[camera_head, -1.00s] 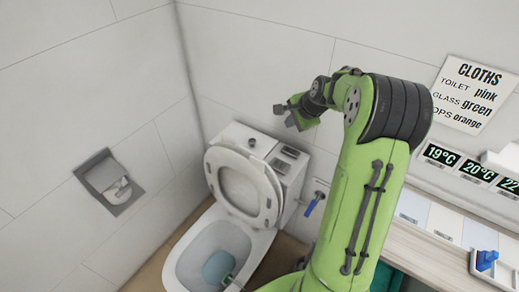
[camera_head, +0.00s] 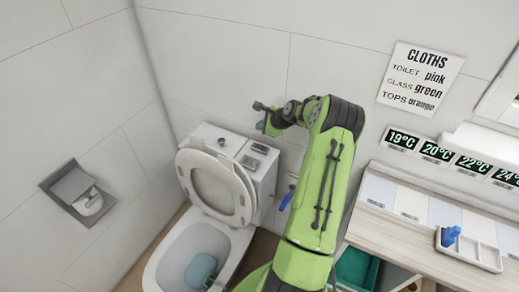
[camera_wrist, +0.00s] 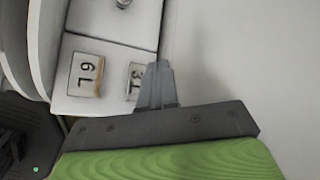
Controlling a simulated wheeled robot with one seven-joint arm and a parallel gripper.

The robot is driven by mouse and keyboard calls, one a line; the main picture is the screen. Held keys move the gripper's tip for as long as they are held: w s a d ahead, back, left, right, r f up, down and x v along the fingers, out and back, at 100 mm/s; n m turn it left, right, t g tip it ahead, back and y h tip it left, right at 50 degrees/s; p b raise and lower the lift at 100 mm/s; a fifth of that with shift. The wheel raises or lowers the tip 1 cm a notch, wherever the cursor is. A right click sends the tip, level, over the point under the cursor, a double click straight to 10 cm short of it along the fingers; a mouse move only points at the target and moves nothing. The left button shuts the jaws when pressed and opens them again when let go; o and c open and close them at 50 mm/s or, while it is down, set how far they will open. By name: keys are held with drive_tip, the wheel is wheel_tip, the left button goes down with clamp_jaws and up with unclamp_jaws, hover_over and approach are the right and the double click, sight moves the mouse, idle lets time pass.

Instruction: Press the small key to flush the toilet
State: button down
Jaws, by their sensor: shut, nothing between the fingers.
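The toilet (camera_head: 195,256) stands in the corner with its lid and seat (camera_head: 214,187) raised against the cistern. Two flush keys sit on the cistern top: the large key marked 6L (camera_wrist: 85,75) and the small key marked 3L (camera_wrist: 133,76). In the head view the small key (camera_head: 260,148) is the one nearer the wall. My gripper (camera_wrist: 160,68) is shut and empty. In the wrist view its tip overlaps the right side of the small key and hides part of it. I cannot tell whether it touches. In the head view my gripper (camera_head: 270,126) is above the cistern.
A round knob (camera_head: 221,141) is on the cistern top. A blue-handled wall fitting (camera_head: 286,201) is right of the toilet. A paper holder (camera_head: 78,192) is on the left wall. A counter with a white tray (camera_head: 470,252) is at right, below a cloths sign (camera_head: 420,78).

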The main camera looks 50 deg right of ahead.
sight(258, 146)
wheel_tip(258, 146, down, 8)
drive_tip(key=b, duration=0.4)
drive_tip(key=shift+r+b, duration=0.2)
drive_tip(key=shift+b, duration=0.2)
idle(1.3)
drive_tip(key=shift+f, duration=0.4)
drive_tip(key=shift+f+b, duration=0.7)
drive_tip(key=shift+f, duration=0.25)
idle(0.8)
drive_tip(key=shift+s+r, duration=0.1)
drive_tip(key=shift+r+p, duration=1.05)
drive_tip(key=shift+r, duration=0.2)
wheel_tip(258, 146, up, 5)
drive_tip(key=p, duration=0.4)
drive_tip(key=shift+r, duration=0.15)
